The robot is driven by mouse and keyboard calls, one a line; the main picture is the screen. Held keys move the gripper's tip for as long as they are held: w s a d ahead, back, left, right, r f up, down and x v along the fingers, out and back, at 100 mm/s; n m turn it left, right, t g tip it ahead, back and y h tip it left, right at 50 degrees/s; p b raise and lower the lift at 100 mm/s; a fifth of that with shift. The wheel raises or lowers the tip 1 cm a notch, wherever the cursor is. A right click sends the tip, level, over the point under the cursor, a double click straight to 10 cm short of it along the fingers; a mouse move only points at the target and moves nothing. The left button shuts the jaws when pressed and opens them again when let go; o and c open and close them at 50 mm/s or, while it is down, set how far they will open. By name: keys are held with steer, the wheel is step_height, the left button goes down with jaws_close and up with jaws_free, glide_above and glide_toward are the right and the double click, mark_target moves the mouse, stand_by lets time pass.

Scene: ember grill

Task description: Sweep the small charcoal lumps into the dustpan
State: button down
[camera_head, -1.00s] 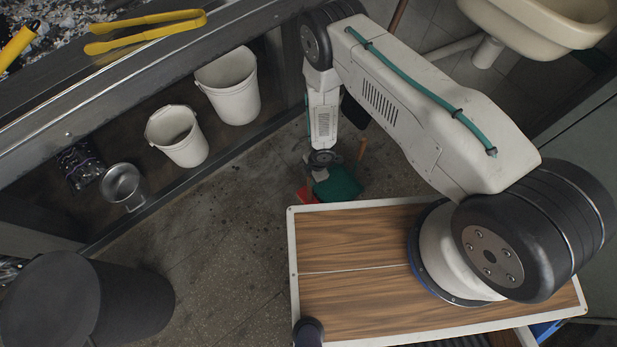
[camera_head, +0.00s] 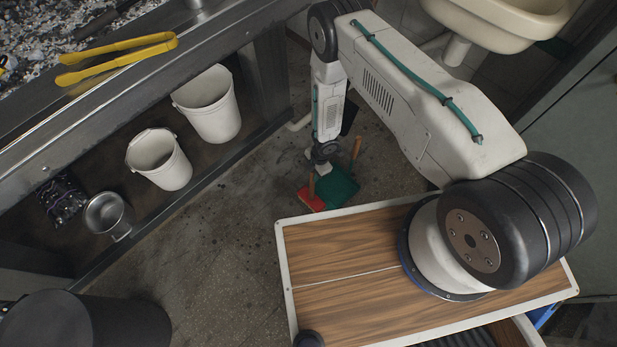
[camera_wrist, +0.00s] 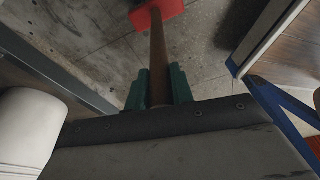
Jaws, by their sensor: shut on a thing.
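My gripper (camera_wrist: 158,88) has green fingers and is shut on the wooden handle (camera_wrist: 157,60) of a red brush. The red brush head (camera_wrist: 157,14) is at the top of the wrist view, beyond the fingers. In the head view the brush (camera_head: 311,199) is low near the floor, below my gripper (camera_head: 322,166). A green dustpan (camera_head: 338,188) with an upright wooden handle (camera_head: 355,150) is just right of the brush; whether they touch is unclear. Small dark specks (camera_head: 247,232), perhaps charcoal lumps, lie on the floor left of the brush.
A metal grill counter (camera_head: 130,75) with yellow tongs (camera_head: 118,58) runs along the left. Two white buckets (camera_head: 160,160) and a metal pot (camera_head: 107,213) stand beneath it. A dark cylinder (camera_head: 85,322) is at the lower left. Floor between is open. A sink (camera_head: 497,18) is upper right.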

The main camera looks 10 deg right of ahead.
steer(key=shift+w+d, duration=1.35)
steer(key=shift+d, duration=0.7)
steer(key=a+v, duration=0.1)
steer(key=v, duration=0.5)
steer(key=shift+s+a+r, duration=0.15)
steer(key=shift+s+r, duration=0.15)
steer(key=shift+r, duration=0.1)
steer(key=shift+m, duration=0.7)
steer(key=a, duration=0.1)
steer(key=s+a, duration=0.1)
steer(key=a, duration=0.1)
steer(key=shift+s+a+f, duration=0.25)
steer(key=shift+s+a, duration=0.05)
